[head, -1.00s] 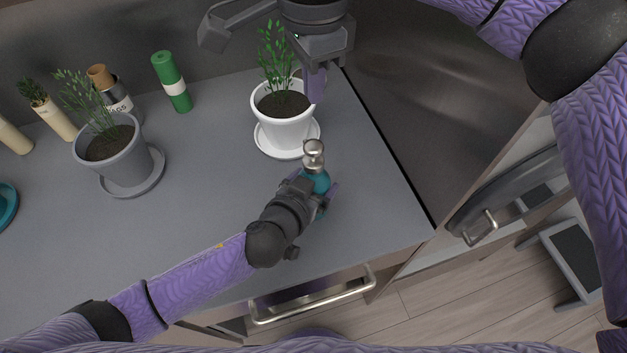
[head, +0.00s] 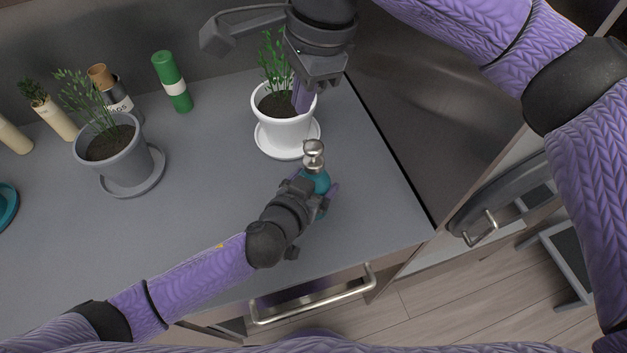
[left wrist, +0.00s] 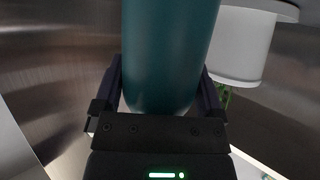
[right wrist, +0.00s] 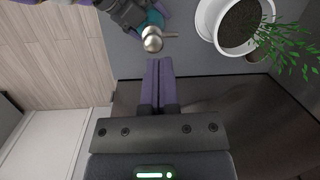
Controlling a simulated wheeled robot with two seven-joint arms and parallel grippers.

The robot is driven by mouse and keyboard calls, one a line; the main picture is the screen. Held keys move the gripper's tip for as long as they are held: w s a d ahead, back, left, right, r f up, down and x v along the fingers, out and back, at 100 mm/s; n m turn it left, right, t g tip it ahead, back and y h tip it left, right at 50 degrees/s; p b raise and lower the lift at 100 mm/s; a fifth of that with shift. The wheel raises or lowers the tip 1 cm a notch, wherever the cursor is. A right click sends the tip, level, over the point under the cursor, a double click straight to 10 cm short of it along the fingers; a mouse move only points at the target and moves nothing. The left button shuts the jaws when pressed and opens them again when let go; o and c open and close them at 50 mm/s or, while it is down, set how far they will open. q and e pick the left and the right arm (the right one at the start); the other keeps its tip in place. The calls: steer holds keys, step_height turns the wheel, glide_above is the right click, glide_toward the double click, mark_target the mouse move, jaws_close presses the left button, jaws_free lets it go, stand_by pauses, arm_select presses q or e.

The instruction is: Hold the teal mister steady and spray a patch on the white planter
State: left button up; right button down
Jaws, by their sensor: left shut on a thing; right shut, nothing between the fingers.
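The teal mister (head: 318,181) with a silver top stands upright near the counter's right side. My left gripper (head: 318,197) is shut around its body; the left wrist view shows the teal body (left wrist: 168,60) between the fingers. The white planter (head: 284,128) with a green plant stands on a white saucer just behind the mister. My right gripper (head: 303,100) is shut and empty, in front of the planter's right rim in the head view. In the right wrist view its closed fingertips (right wrist: 159,65) point toward the silver mister top (right wrist: 152,40), apart from it, with the planter (right wrist: 212,22) at right.
A grey pot (head: 117,155) with a plant stands left on its saucer. A green cylinder (head: 173,82), a brown-topped tin (head: 110,90) and pale containers line the back. The counter (head: 205,190) is clear between the pots. Its right edge drops off beside a dark metal surface (head: 400,110).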

mark_target(319, 146)
steer(key=f+t+y, duration=0.1)
steer(key=f+y, duration=0.1)
steer(key=d+f+m+t+y, duration=0.1)
steer(key=f+y, duration=0.1)
steer(key=f, duration=0.1)
steer(key=d+f+m+t+y, duration=0.1)
steer(key=f+t, duration=0.1)
steer(key=shift+w+d+f+y, duration=0.1)
steer(key=shift+w+f+y, duration=0.1)
steer(key=shift+y, duration=0.2)
steer(key=shift+f, duration=0.1)
stand_by(1.8)
